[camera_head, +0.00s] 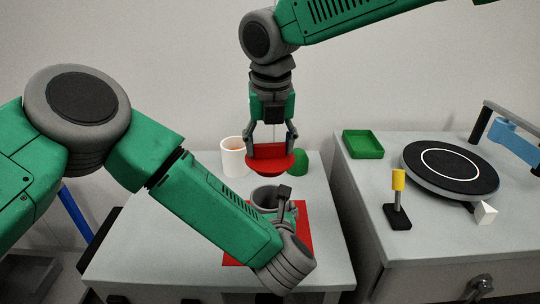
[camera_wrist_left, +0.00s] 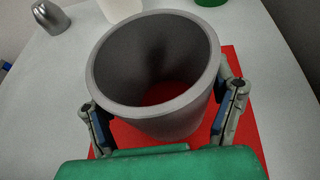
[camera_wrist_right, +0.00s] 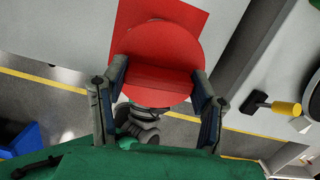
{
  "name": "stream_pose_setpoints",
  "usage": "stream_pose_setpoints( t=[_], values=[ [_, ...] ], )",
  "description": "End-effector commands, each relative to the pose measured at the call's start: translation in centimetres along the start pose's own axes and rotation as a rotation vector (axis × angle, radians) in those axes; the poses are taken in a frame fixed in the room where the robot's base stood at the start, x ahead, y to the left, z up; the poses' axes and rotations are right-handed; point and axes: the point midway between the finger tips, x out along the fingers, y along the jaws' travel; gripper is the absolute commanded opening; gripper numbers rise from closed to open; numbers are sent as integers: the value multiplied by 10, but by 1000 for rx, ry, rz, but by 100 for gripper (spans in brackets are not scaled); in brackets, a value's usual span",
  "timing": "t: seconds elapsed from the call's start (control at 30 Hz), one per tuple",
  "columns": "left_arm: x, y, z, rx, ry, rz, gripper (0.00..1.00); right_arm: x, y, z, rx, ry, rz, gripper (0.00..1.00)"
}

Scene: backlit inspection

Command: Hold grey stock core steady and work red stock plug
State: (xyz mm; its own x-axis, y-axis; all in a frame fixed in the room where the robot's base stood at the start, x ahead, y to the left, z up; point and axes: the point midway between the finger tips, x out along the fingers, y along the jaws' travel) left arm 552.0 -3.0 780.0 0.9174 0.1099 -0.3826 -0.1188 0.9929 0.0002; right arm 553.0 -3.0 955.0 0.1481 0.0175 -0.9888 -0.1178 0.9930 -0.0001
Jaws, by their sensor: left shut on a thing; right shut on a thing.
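The grey stock core (camera_head: 262,200) is a hollow, open-topped cylinder standing on a red mat (camera_head: 305,235). My left gripper (camera_head: 285,212) is shut on it; the left wrist view shows a finger on each side of the core (camera_wrist_left: 150,121) and red through its open inside. The red stock plug (camera_head: 268,166) is a round disc with a raised bar. My right gripper (camera_head: 271,143) is shut on the bar and holds the plug above the core, apart from it.
A white cup (camera_head: 232,163) and a green rounded object (camera_head: 299,160) stand behind the core. On the right-hand table are a green tray (camera_head: 362,144), a black turntable (camera_head: 450,165), a yellow-topped stand (camera_head: 398,182) and a white block (camera_head: 486,213). A gap separates the tables.

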Motion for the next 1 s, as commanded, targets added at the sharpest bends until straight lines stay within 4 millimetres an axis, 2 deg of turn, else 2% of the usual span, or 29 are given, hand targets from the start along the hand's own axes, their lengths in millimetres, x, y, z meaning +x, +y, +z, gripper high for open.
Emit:
stream_pose_setpoints(
  t=[0.17, 0.2, 0.23, 0.5, 0.63, 0.77, 1.0],
  values=[
    [0, 1, -3, 2, 5, 1, 43, 0, 0, 0, 0, 0, 0, 27],
    [0, 1, -3, 2, 5, 2, 92, 0, 0, 0, 0, 0, 0, 27],
    [0, 1, -2, 2, 5, 1, 100, 0, 0, 0, 0, 0, 0, 27],
    [-1, 0, -1, 1, 1, 0, 100, 0, 0, -1, 1, -1, 0, 27],
    [-10, 0, -1, 0, 1, -1, 100, 0, 0, -1, 1, -1, 0, 27],
    [-32, 0, -1, 2, 3, -2, 100, 0, 0, -1, 1, -1, 0, 27],
    [-84, 0, -2, 2, 5, -2, 100, 0, 0, -1, 1, -1, 0, 27]
  ],
)
